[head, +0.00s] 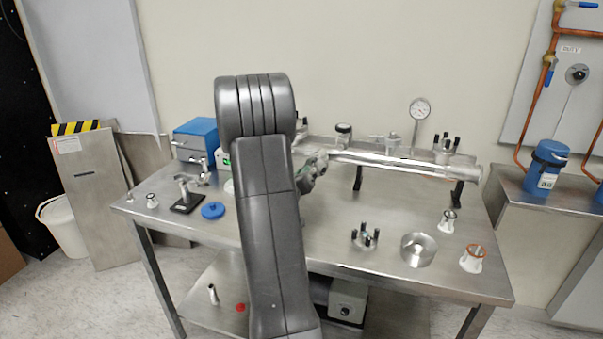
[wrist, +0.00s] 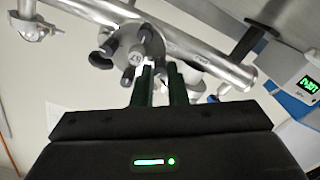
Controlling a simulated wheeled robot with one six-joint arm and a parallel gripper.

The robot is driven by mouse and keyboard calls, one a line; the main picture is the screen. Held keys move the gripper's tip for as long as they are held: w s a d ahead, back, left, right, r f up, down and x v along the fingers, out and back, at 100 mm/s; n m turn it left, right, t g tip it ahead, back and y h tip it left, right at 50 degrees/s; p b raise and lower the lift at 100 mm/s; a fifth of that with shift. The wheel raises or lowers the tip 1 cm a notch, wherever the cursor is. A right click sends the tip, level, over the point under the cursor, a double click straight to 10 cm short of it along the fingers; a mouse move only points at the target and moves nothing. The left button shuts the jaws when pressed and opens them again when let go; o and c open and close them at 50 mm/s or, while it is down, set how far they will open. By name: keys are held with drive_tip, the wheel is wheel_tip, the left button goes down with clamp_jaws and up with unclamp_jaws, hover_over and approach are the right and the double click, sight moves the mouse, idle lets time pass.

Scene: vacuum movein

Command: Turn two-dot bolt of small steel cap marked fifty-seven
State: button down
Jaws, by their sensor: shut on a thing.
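The small steel cap (wrist: 123,58) sits on the side of a steel pipe in the wrist view, with a tag that seems to read 57. Several dark bolts stand around its rim. My gripper (wrist: 161,74) has its two dark green fingers at the lower right of the cap, shut on a bolt there. The fingers hide most of that bolt, and I cannot make out any dots.
The steel pipe (head: 405,166) runs along the back of the steel table (head: 330,240) with a gauge (head: 419,109) above it. A bolted fitting (head: 365,239), a steel ring (head: 418,249) and a blue disc (head: 213,210) lie on the table. A blue box (head: 196,135) stands back left.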

drive_tip(key=shift+n+p, duration=4.55)
drive_tip(key=shift+n, duration=5.25)
drive_tip(key=c, duration=1.4)
unclamp_jaws()
drive_tip(key=shift+c, duration=0.2)
drive_tip(key=shift+s+a, duration=0.1)
drive_tip(key=shift+s, duration=0.05)
drive_tip(key=b+v, duration=0.2)
drive_tip(key=v, duration=1.1)
drive_tip(key=shift+s, duration=0.25)
drive_tip(key=shift+a, duration=0.1)
